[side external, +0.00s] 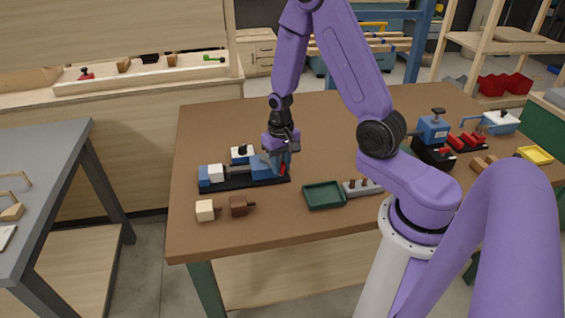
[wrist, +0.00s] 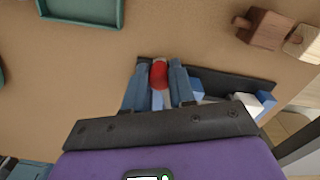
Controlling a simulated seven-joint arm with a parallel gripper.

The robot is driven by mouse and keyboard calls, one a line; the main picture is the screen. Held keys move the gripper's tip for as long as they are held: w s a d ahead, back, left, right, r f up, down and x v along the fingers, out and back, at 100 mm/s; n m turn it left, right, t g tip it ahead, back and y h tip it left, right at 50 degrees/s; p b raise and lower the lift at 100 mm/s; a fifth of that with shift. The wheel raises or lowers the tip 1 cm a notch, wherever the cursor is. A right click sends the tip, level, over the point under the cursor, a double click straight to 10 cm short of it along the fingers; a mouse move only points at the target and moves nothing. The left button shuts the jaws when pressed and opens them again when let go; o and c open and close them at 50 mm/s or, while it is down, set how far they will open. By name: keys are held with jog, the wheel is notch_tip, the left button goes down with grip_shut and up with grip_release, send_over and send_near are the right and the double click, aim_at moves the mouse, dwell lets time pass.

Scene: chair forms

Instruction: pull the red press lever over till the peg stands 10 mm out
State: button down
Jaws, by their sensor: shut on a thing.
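The press is a black base plate (side external: 243,184) with blue and white blocks, lying on the brown table at left of centre. My gripper (side external: 279,166) reaches down over the right end of the press. In the wrist view the rounded red lever end (wrist: 159,74) sits between the two blue-grey fingers of my gripper (wrist: 159,68), which are shut on it. The side external view shows only a bit of red beside the fingers. The press's black base (wrist: 235,84) also shows in the wrist view, partly hidden by my gripper. I cannot make out how far any peg stands out.
A pale block (side external: 205,211) and a brown block (side external: 238,206), each with a peg, lie in front of the press. A green tray (side external: 309,203) and a grey peg holder (side external: 350,190) are to the right. More fixtures (side external: 433,130) stand at the far right. The table's back left is clear.

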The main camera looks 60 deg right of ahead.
jog(key=shift+w+a, duration=0.15)
jog(key=shift+a, duration=0.2)
jog(key=c, duration=0.9)
grip_release()
jog(key=shift+c, duration=0.2)
jog(key=shift+d, duration=0.1)
jog(key=shift+r, duration=0.65)
notch_tip(320, 180, up, 16)
jog(key=shift+r, duration=0.1)
